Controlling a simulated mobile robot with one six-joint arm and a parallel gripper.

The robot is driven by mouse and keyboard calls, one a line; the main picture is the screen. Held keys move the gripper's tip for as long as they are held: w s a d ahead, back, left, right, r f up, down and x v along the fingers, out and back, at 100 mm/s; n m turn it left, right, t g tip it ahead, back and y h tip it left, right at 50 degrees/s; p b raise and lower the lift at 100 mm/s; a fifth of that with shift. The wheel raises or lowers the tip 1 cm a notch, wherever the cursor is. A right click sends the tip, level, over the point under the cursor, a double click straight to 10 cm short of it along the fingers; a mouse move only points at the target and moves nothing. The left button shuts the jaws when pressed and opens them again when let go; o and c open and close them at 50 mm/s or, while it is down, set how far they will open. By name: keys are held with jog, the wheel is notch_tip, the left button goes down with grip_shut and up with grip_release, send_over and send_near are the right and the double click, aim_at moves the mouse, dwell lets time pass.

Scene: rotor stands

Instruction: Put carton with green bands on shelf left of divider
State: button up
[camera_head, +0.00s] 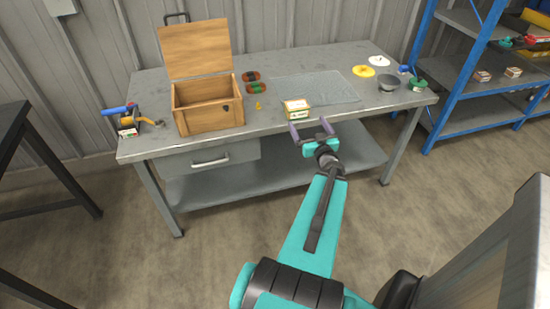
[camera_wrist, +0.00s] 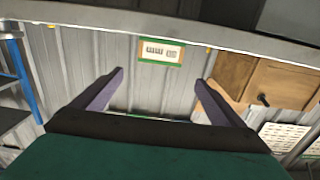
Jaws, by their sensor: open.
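The carton with green bands (camera_head: 297,110) stands near the front edge of the grey worktable, right of the wooden box. In the wrist view the same carton (camera_wrist: 161,51) shows a label between green bands, beyond and roughly centred between my fingers. My gripper (camera_head: 309,124) is open and empty just in front of the table edge, close to the carton; its spread fingers also show in the wrist view (camera_wrist: 160,77). A blue-framed rack with grey shelves (camera_head: 478,109) stands at the right. I cannot make out a divider on it.
The worktable (camera_head: 262,110) also holds an open wooden box (camera_head: 208,107), a clear mat (camera_head: 315,91), red-and-green parts (camera_head: 252,76), a yellow ring (camera_head: 363,71) and a grey bowl (camera_head: 389,83). Small cartons (camera_head: 482,76) sit on the rack. Floor in front is clear.

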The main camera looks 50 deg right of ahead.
jog(key=shift+f, duration=0.1)
jog(key=w+a+f+m+g+y, duration=0.1)
jog(key=w+a+f+g, duration=0.1)
jog(key=w+a+f, duration=0.4)
jog(key=w+a+f+g, duration=0.2)
jog(key=w+f, duration=0.2)
jog(key=f, duration=0.3)
jog(key=w+a+f+n+g+y, duration=0.15)
jog(key=a+f+g+y, duration=0.3)
jog(key=a+f, duration=1.2)
jog(key=s+a+f+n+g+y, duration=0.1)
jog(key=s+a+f+g, duration=0.2)
jog(key=a, duration=0.7)
jog(key=s+a+f+n+g+y, duration=0.2)
jog(key=s+a+f, duration=0.15)
jog(key=a, duration=0.55)
jog(key=s+a+f+n+g+y, duration=0.1)
jog(key=s+a+n+g, duration=0.3)
jog(key=s+a, duration=1)
jog(key=a+g+y, duration=0.1)
jog(key=a+g, duration=0.1)
jog(key=a, duration=0.1)
jog(key=shift+a+f, duration=0.15)
jog(key=shift+a, duration=0.25)
